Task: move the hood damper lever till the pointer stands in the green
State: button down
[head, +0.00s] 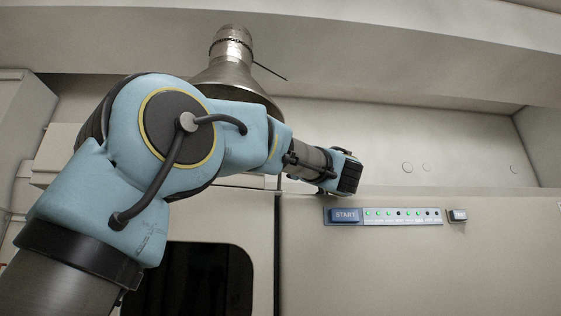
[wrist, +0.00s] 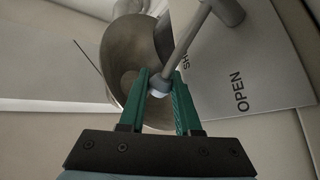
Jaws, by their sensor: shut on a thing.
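The damper lever (wrist: 190,38) is a grey rod running from a round hub at the upper right down to a pale knob (wrist: 158,86). My gripper (wrist: 160,76), with green fingers, is shut on the knob end. The grey plate (wrist: 262,62) behind the lever reads OPEN, and a partly covered word starts with SH. I cannot make out a pointer or a green band. The metal hood (head: 232,76) shows in the head view behind my arm, and in the wrist view (wrist: 122,55). The lever and my fingers are hidden in the head view.
A thin dark rod (head: 270,71) sticks out from the hood's neck. A START button (head: 345,216) and a row of indicator lights (head: 402,216) sit on the cabinet front at the right. A dark window (head: 205,280) is below my arm.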

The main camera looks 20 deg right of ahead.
jog(key=c, duration=0.9)
grip_release()
notch_tip(320, 180, up, 10)
jog(key=shift+p, duration=1.1)
